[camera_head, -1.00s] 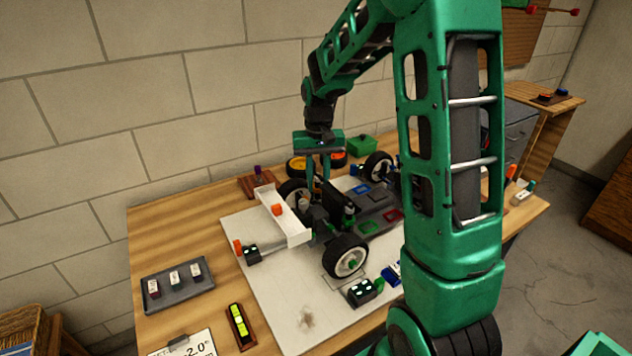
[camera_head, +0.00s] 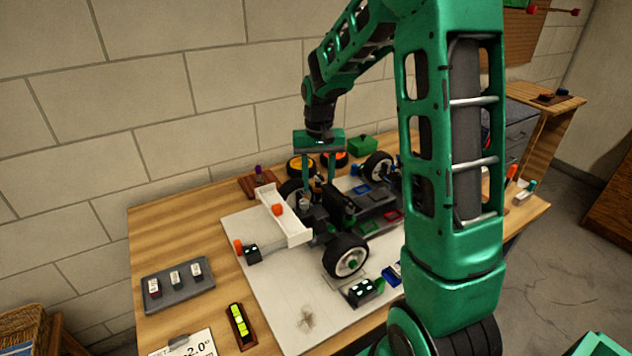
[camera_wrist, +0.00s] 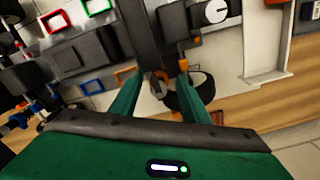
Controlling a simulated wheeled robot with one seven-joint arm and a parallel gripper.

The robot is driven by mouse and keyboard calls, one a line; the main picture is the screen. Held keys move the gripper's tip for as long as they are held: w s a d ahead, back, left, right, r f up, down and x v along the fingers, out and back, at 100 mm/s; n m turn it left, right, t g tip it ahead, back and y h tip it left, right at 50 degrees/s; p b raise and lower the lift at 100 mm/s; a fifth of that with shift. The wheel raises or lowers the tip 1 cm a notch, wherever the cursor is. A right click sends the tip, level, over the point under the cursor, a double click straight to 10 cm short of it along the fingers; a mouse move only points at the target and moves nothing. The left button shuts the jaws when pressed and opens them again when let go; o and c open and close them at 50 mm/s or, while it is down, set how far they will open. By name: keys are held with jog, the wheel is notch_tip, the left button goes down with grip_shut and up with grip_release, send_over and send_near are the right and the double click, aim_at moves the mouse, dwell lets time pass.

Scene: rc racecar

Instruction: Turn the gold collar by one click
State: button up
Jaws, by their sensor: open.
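The racecar (camera_head: 375,212) stands on a white mat on the workbench, its white rear wing at the left. My gripper (camera_head: 318,182) points down over the car's rear, just behind the wing, with its two green fingers spread apart. A small gold-coloured part, seemingly the gold collar (camera_head: 317,187), shows low between the fingers. The collar's lower side is hidden among the dark parts and the wheel.
A grey tray (camera_head: 178,285) with small blocks and a yellow level (camera_head: 239,324) lie at the left front. The rear wing (camera_head: 283,216) and wheels stand close around my gripper. A green box (camera_head: 362,146) and orange-rimmed wheels (camera_head: 300,165) sit behind the car.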

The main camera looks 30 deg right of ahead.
notch_tip(320, 180, up, 11)
jog(key=shift+f, duration=0.2)
dwell(0.7)
